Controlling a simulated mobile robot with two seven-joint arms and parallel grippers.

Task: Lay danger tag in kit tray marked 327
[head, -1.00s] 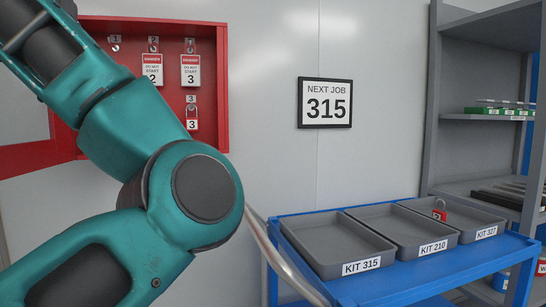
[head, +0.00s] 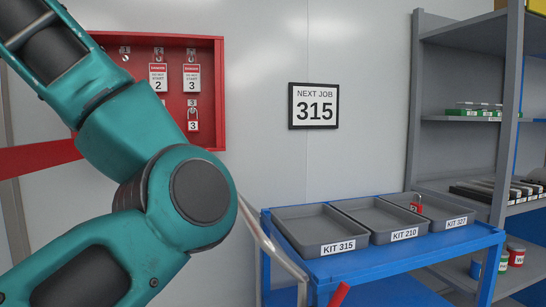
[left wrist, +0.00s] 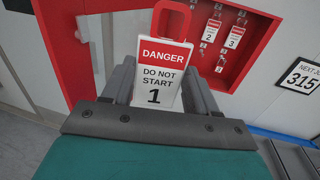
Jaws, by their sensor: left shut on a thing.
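A white danger tag (left wrist: 160,82) with a red header, a red loop and the number 1 is between the fingers of my left gripper (left wrist: 160,72), which is shut on it in the left wrist view. In the head view my teal left arm fills the left side, and the gripper and tag cannot be made out. The grey kit tray marked 327 (head: 458,212) is the rightmost of three on a blue cart, with a red padlock (head: 416,208) inside near its left wall. My right gripper is not in view.
Trays KIT 315 (head: 290,213) and KIT 210 (head: 353,206) look empty. A red cabinet (head: 220,95) holds tags 2 and 3 and a padlock. A sign (head: 314,106) reads NEXT JOB 315. Grey shelving (head: 462,150) stands behind the cart at right.

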